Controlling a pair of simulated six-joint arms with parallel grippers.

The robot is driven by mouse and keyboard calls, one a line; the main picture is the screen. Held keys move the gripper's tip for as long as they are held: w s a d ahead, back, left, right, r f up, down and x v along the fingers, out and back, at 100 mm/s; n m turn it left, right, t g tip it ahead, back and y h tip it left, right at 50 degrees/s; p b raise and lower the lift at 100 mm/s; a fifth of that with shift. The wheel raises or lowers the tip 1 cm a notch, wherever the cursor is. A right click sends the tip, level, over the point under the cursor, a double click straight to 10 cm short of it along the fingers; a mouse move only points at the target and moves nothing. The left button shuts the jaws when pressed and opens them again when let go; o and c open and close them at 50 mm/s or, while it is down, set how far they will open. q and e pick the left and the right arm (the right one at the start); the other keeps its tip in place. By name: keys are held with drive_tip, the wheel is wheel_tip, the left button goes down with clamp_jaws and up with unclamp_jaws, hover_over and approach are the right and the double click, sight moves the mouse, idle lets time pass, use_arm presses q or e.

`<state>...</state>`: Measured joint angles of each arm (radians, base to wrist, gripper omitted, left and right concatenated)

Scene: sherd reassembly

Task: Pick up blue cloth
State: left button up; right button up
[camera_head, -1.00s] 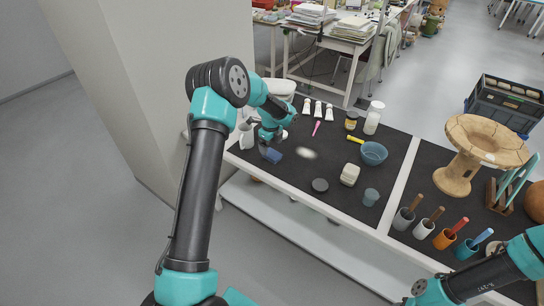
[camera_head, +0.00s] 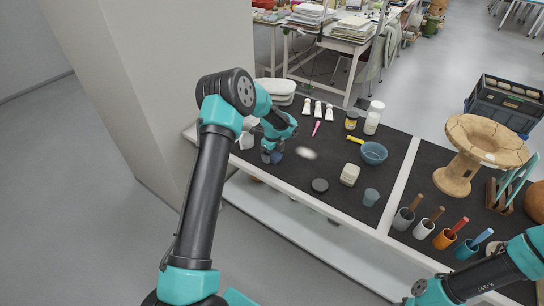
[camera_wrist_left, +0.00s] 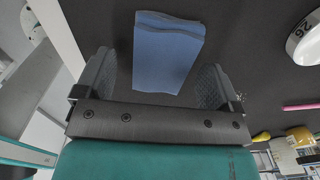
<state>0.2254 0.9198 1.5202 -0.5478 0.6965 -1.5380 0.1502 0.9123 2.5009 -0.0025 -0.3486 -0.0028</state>
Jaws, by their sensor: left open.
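The blue cloth (camera_wrist_left: 167,52) is a folded pad on the dark mat, seen in the left wrist view between and just beyond my open left fingers (camera_wrist_left: 158,82). In the head view the cloth (camera_head: 276,157) is partly hidden by my left gripper (camera_head: 270,152), which is over it near the left front edge of the table. The fingers stand on either side of the cloth's near end, with nothing held. Whether they touch the cloth cannot be told. My right arm shows at lower right in the head view, but its gripper fingers are not visible.
White tubes (camera_head: 317,108) and a pink stick (camera_head: 316,128) lie behind. The table's front edge is close.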

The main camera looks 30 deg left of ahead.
use_arm(q)
drive_tip(key=shift+c, duration=0.4)
drive_tip(key=c, duration=0.9)
drive_tip(key=shift+r, duration=0.15)
drive_tip(key=shift+r, duration=0.6)
wheel_tip(320, 180, up, 2)
drive_tip(key=shift+r, duration=0.1)
drive_tip(key=s+d, duration=0.2)
drive_tip(key=s, duration=0.2)
drive_tip(key=s+d+r, duration=0.1)
drive_tip(key=s+d, duration=0.2)
drive_tip(key=s, duration=0.2)
drive_tip(key=s+d, duration=0.3)
drive_tip(key=s, duration=0.1)
drive_tip(key=shift+s+d+r, duration=0.2)
drive_tip(key=shift+s, duration=0.15)
